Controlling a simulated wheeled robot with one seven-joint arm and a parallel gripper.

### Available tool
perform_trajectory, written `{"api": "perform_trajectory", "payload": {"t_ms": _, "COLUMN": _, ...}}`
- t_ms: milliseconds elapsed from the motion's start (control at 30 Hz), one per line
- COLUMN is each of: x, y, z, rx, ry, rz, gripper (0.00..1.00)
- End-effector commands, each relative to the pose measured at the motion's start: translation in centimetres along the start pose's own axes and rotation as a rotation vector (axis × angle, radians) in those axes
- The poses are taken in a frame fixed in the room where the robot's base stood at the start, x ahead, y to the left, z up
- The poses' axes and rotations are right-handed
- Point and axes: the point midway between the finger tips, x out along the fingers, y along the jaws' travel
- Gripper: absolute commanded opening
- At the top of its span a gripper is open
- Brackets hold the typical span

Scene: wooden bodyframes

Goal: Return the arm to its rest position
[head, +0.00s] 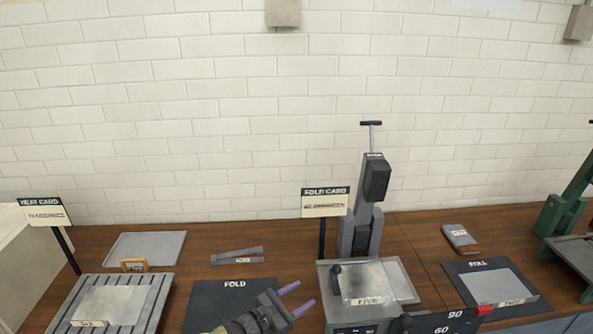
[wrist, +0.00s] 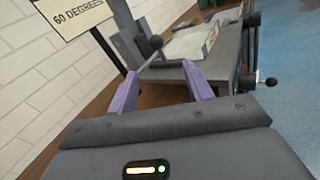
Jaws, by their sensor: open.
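My gripper (head: 297,298) shows at the bottom of the head view, above the right part of the dark mat marked FOLD. Its two purple fingers are apart and nothing is between them. In the wrist view my gripper (wrist: 158,92) also shows open and empty, pointing toward a grey machine (wrist: 190,50) with a dark ball-ended lever. In the head view this machine (head: 345,290) stands just right of my gripper. Most of my arm is out of view.
The FOLD mat (head: 210,300) lies on the wooden bench (head: 285,240). A sign on a post (head: 326,202) and a tall grey press (head: 362,220) stand behind the machine. A slatted grey unit (head: 150,305) is at left, a ROLL mat (head: 530,300) at right.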

Motion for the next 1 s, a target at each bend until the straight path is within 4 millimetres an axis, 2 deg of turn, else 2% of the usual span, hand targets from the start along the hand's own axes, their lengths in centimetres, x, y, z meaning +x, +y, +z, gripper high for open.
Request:
{"api": "perform_trajectory", "payload": {"t_ms": 167, "x": 2.5, "y": -3.2, "z": 0.4, "rx": 0.075, "ry": 0.097, "rz": -0.163, "gripper": 0.51}}
{"api": "perform_trajectory", "payload": {"t_ms": 300, "x": 4.3, "y": -7.3, "z": 0.7, "rx": 0.19, "ry": 0.224, "rz": -0.372, "gripper": 0.51}}
{"api": "perform_trajectory", "payload": {"t_ms": 400, "x": 4.9, "y": -10.0, "z": 1.1, "rx": 0.285, "ry": 0.31, "rz": -0.519, "gripper": 0.51}}
{"api": "perform_trajectory", "payload": {"t_ms": 500, "x": 4.9, "y": -12.3, "z": 1.6, "rx": 0.386, "ry": 0.389, "rz": -0.659, "gripper": 0.51}}
{"api": "perform_trajectory", "payload": {"t_ms": 700, "x": 4.1, "y": -15.5, "z": 3.3, "rx": 0.608, "ry": 0.526, "rz": -0.912, "gripper": 0.51}}
{"api": "perform_trajectory", "payload": {"t_ms": 1000, "x": 2.2, "y": -18.1, "z": 7.5, "rx": 0.978, "ry": 0.675, "rz": -1.218, "gripper": 0.51}}
